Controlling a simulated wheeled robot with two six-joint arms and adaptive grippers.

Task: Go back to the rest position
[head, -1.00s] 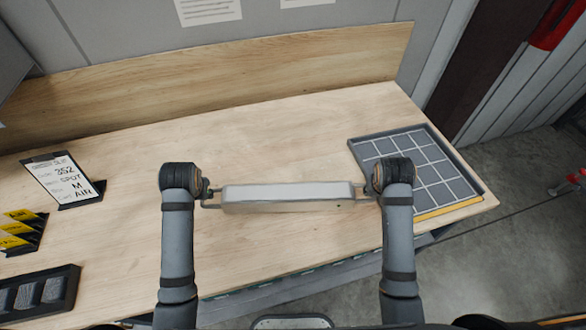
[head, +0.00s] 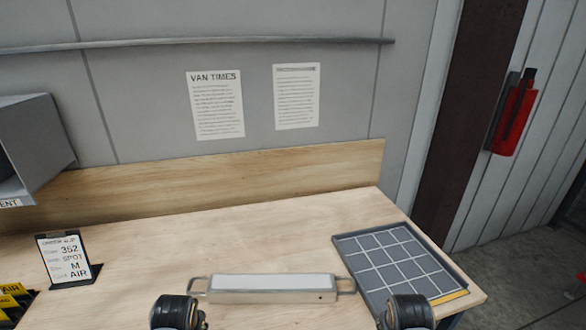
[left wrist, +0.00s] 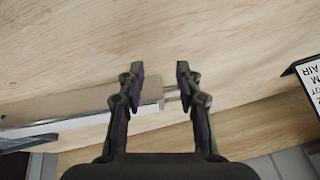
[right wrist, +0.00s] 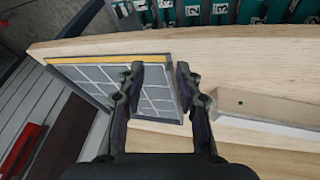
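A long, low, pale grey-beige box (head: 265,297) with a white top lies on the wooden bench. It has a bracket handle at each end, a left one (head: 197,284) and a right one (head: 346,285). My left gripper (left wrist: 160,70) is open and empty; the box end and left handle show behind its fingers in the left wrist view. My right gripper (right wrist: 160,68) is open and empty; the box (right wrist: 270,110) lies beside its fingers in the right wrist view. In the head view both arms are at the bottom edge, on the near side of the box.
A dark gridded tray (head: 455,275) sits at the bench's right end, near my right arm. An order card (head: 66,257) stands on the left, beside black-and-yellow labels (head: 12,295). A grey wall with notices rises behind the bench.

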